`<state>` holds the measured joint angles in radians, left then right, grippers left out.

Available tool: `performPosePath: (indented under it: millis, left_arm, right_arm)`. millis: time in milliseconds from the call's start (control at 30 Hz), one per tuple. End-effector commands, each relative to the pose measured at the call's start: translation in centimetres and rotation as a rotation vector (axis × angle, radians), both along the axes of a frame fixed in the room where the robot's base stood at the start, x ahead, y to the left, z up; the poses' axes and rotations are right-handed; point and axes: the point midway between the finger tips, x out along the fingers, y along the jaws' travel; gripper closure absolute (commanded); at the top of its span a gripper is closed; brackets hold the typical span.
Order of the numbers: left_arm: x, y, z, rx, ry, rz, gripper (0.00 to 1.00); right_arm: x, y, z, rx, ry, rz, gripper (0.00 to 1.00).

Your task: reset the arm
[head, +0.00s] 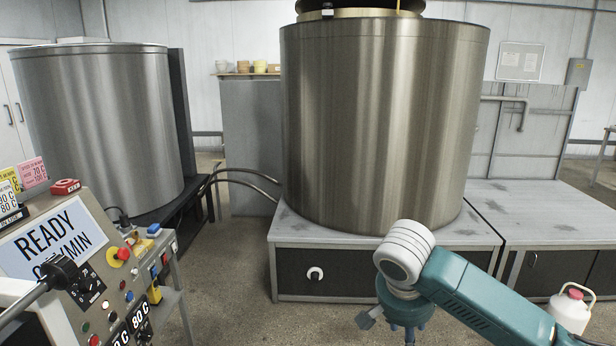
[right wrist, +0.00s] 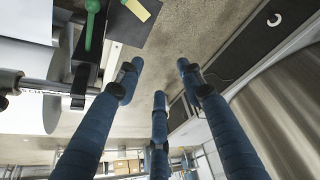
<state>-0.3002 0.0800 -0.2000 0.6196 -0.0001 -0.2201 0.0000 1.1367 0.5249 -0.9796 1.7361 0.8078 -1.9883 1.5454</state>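My right arm comes in from the lower right of the head view, with a teal link and a white joint. My right gripper (head: 398,318) hangs below that joint, in front of the low bench, and is partly cut off by the bottom edge. In the right wrist view its three blue fingers (right wrist: 160,84) are spread apart with nothing between them. The fingers touch nothing that I can see. My left gripper is in neither view.
A control panel (head: 98,284) reading READY stands at the left. A large metal drum (head: 385,120) sits on a low bench (head: 325,236), with another drum (head: 95,120) at the left. A white jug (head: 571,312) stands lower right. Floor between panel and bench is clear.

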Motion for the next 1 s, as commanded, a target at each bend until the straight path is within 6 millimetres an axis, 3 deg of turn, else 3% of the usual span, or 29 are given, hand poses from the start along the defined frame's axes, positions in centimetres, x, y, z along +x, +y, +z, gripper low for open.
performPosePath:
  millis: [300, 500, 1000]
  left_arm:
    - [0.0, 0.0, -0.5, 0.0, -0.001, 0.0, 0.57]
    - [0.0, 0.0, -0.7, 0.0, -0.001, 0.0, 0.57]
    - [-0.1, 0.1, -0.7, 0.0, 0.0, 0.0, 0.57]
  right_arm:
    - [-4.0, 0.7, 1.1, -0.002, -0.002, 0.256, 0.62]
    - [-5.6, 1.0, 1.4, -0.001, -0.002, 0.351, 0.62]
    - [-6.0, 1.2, 1.4, 0.001, -0.002, 0.377, 0.62]
